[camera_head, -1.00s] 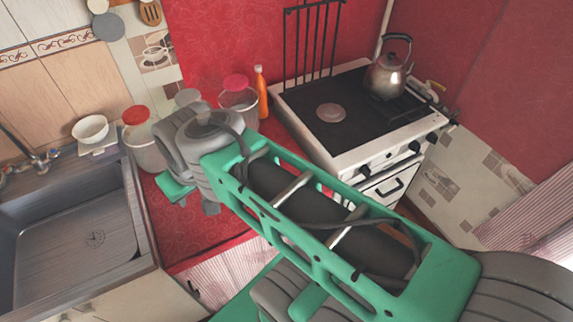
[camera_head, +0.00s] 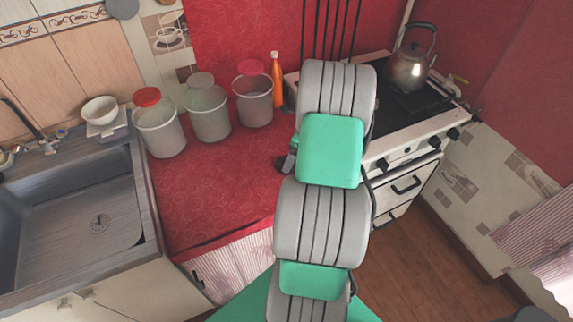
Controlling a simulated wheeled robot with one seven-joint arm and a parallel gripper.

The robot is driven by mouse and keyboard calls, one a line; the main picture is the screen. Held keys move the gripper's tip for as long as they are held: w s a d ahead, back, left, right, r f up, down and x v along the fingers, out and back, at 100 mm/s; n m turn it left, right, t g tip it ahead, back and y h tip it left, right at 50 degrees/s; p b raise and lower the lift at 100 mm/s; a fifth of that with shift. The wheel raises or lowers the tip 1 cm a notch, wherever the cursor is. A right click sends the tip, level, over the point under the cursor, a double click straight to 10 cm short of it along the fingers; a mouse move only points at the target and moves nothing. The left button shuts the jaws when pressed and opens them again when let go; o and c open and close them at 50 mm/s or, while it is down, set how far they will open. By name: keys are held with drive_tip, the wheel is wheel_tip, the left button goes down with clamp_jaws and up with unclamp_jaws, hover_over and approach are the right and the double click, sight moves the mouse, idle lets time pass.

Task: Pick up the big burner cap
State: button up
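The round burner cap on the stove does not show now; my raised arm covers the left part of the black stove top (camera_head: 395,118). My gripper cannot be made out behind my arm links. A small dark grey part pokes out left of the arm near the counter edge, and I cannot tell what it belongs to. Whether anything is held is hidden.
A metal kettle (camera_head: 410,66) stands at the back of the stove. Several lidded jars, one a red-lidded jar (camera_head: 159,128), and an orange bottle (camera_head: 277,82) line the back of the red counter (camera_head: 215,185). A sink (camera_head: 75,220) is at left. The front counter is clear.

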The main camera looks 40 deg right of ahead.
drive_tip(key=x, duration=0.4)
drive_tip(key=shift+w+f+p, duration=0.1)
drive_tip(key=shift+f+p, duration=0.05)
drive_tip(key=shift+p, duration=0.25)
drive_tip(key=shift+c, duration=0.3)
drive_tip(key=c, duration=1.4)
